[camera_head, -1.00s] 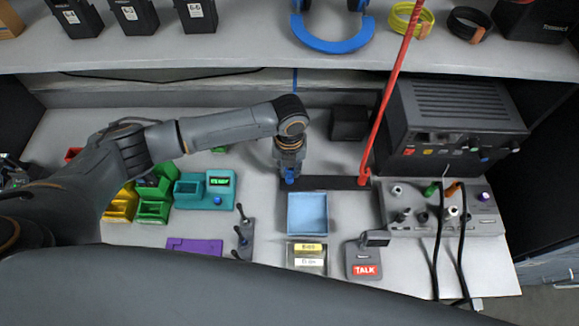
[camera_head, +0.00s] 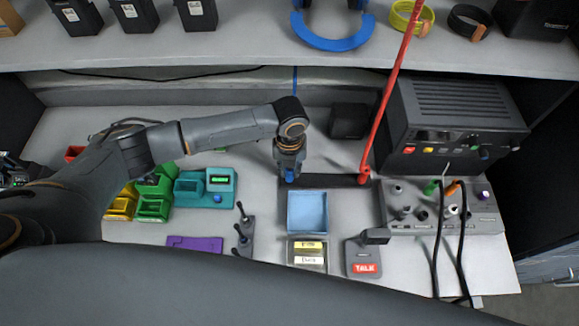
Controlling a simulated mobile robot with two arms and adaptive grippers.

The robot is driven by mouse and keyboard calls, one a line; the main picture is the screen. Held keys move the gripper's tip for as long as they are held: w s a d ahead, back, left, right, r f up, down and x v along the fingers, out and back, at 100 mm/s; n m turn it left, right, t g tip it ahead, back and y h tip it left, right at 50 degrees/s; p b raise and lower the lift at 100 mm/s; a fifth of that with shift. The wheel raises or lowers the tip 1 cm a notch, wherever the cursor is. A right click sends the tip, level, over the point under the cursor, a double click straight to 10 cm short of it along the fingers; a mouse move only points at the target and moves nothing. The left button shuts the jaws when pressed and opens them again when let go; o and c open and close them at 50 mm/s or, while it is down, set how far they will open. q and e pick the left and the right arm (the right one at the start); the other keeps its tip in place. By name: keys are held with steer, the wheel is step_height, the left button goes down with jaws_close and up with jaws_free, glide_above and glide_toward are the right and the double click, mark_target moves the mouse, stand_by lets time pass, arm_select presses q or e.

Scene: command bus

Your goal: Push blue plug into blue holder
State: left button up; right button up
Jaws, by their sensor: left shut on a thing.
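My left gripper (camera_head: 289,172) points down near the left end of a dark flat strip (camera_head: 325,181). It is shut on the blue plug (camera_head: 290,177), of which only a small blue part shows at the fingertips. I cannot tell whether the plug touches the strip or hovers above it. No blue holder can be clearly made out; any holder under the gripper is hidden by it. My right gripper is not in view.
A light-blue tray (camera_head: 307,213) lies just in front of the strip. A black radio unit (camera_head: 453,125) and a grey connector panel (camera_head: 443,216) stand right. Teal (camera_head: 206,188) and green (camera_head: 154,209) bins stand left.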

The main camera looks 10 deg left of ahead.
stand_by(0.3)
arm_select(q)
steer(key=o, duration=1)
step_height(320, 180, up, 8)
steer(key=p, duration=0.7)
steer(key=shift+p, duration=0.35)
steer(key=shift+s+f, duration=0.1)
